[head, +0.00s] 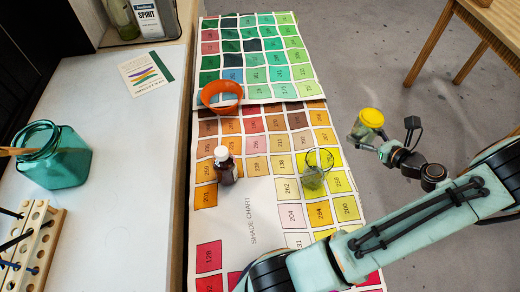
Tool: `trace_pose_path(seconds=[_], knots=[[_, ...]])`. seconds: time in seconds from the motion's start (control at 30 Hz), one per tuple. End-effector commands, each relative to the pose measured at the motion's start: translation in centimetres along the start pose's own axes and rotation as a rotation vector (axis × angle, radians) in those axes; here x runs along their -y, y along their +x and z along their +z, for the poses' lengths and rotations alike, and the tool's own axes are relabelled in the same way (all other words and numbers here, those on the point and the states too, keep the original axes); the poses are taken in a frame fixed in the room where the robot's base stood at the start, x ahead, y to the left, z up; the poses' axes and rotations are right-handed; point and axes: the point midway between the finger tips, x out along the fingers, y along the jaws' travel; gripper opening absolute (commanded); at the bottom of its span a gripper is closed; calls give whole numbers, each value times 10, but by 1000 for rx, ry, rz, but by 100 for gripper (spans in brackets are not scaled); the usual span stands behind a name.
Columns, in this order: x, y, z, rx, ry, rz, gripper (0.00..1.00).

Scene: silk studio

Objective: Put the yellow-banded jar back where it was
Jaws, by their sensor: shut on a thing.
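The yellow-banded jar (370,119) is in the head view, right of the shade chart, with a bright yellow top and a clear greenish body below. My gripper (377,139) is shut on it and holds it over the grey floor, past the chart's right edge. The jar looks slightly tilted. The fingers are small here and the jar's lower part is partly hidden by them. The shade chart (262,215) is a long sheet of coloured, numbered squares.
On the chart stand an orange bowl (212,105), a brown bottle with a white cap (226,170) and a clear glass with green contents (312,180). A teal jar (62,165) and a brush rack (35,245) stand on the left worktop. A wooden stool (430,45) is at upper right.

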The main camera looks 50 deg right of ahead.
Motion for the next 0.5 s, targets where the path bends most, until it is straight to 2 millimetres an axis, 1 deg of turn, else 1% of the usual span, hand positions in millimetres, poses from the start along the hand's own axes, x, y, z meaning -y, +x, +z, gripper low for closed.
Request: trace_pose_path(seconds=[0.03, 0.13, 0.4, 0.5], knots=[[1, -3, 8, 0, -4, -2, 25], [0, -9, 21, 0, -4, -1, 25], [0, -18, 43, 0, -3, -1, 25], [-10, -12, 44, -4, -13, 34, 25]])
